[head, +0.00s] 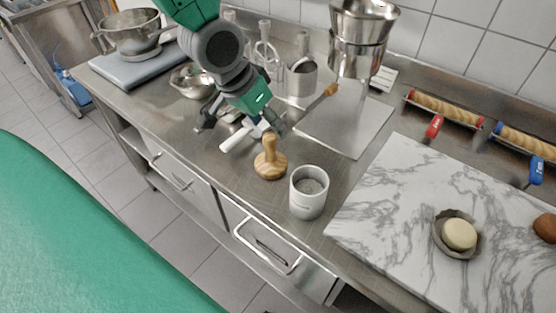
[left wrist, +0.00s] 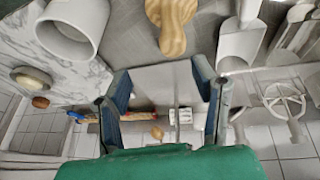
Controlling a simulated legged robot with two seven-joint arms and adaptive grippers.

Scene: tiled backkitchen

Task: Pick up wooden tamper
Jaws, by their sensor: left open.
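The wooden tamper (head: 270,164) stands upright on the steel counter, with a round knob and a wide base. It also shows at the top of the left wrist view (left wrist: 173,27), beyond my fingertips. My left gripper (head: 262,120) is just behind the tamper in the head view, apart from it. In the left wrist view my left gripper (left wrist: 161,74) has its two fingers spread with nothing held between them. My right gripper is in neither view.
A white cup (head: 309,192) stands right of the tamper. A white scoop (head: 236,139) lies close on its left. A marble board (head: 400,190) with a small dish (head: 440,236) is at right. Utensils and a metal funnel (head: 360,38) stand behind. The counter's front edge is near.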

